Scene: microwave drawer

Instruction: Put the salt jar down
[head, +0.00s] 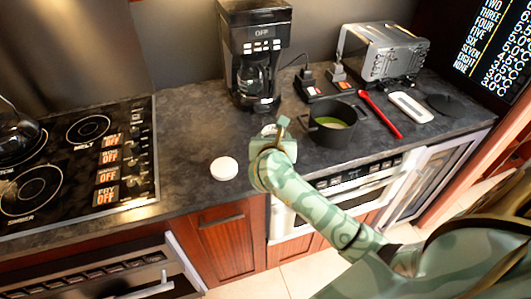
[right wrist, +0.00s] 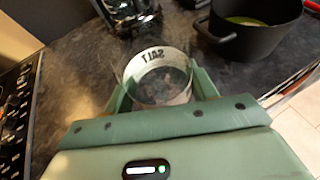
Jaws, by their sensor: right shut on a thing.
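The salt jar (right wrist: 160,88) is a clear, open-topped jar with "SALT" on its rim, seen from above in the right wrist view. My right gripper (head: 274,130) is shut on it, with one green finger on each side. In the head view the gripper is over the counter, in front of the coffee maker and left of the black pot; the jar is mostly hidden there. I cannot tell whether the jar's base touches the counter. A white round disc (head: 223,168) lies on the counter to the left. My left gripper is not in view.
A black pot (head: 315,136) with green contents stands close right, a coffee maker (head: 243,50) behind. A red utensil (head: 382,115), toaster (head: 385,55) and white dish (head: 411,107) are farther right. A stove (head: 112,135) is left.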

